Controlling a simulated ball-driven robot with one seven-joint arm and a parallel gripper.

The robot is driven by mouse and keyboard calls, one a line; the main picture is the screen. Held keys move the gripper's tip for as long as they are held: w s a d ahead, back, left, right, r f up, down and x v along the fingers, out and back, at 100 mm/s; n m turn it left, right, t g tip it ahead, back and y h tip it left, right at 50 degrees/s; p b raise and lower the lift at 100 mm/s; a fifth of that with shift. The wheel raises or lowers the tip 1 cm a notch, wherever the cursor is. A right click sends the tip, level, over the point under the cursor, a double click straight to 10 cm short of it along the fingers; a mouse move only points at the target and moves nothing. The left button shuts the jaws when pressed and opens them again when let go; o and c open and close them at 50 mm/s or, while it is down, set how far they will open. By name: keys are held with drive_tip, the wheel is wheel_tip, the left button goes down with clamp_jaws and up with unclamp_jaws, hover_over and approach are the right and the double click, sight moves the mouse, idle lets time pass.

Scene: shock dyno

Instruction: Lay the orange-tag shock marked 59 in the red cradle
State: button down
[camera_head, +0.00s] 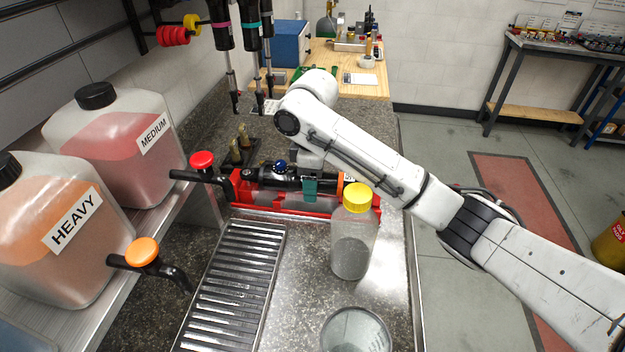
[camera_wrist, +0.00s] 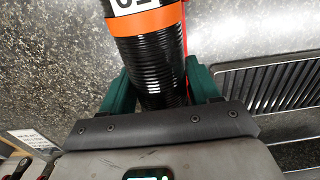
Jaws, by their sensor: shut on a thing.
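The shock (camera_head: 267,180) is dark, with an orange band and white tag near its right end, partly behind my arm. In the wrist view its black threaded body (camera_wrist: 148,65) and orange band (camera_wrist: 145,21) show; the tag's digits are cut off by the frame's top. My gripper (camera_head: 309,188) has its teal fingers shut around the body from above; they also show in the wrist view (camera_wrist: 160,90). The red cradle (camera_head: 280,211) lies under and along the shock, which is about level. I cannot tell whether the shock touches its supports.
A yellow-capped bottle (camera_head: 352,240) stands close in front of the cradle's right end. A clear beaker (camera_head: 356,332) and a slotted drain tray (camera_head: 232,285) are nearer. Red (camera_head: 202,160) and orange (camera_head: 142,251) tap knobs and fluid jugs (camera_head: 120,145) are at left. Other shocks (camera_head: 222,35) hang behind.

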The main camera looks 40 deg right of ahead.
drive_tip(key=shift+f, duration=0.5)
idle(0.5)
drive_tip(key=shift+r+p, duration=0.1)
drive_tip(key=shift+p, duration=0.4)
idle(0.3)
drive_tip(key=shift+f, duration=0.55)
drive_tip(key=shift+p, duration=0.35)
idle(0.8)
drive_tip(key=shift+c, duration=2.3)
unclamp_jaws()
drive_tip(key=o, duration=0.3)
drive_tip(key=shift+f, duration=0.15)
drive_tip(key=shift+b, duration=0.4)
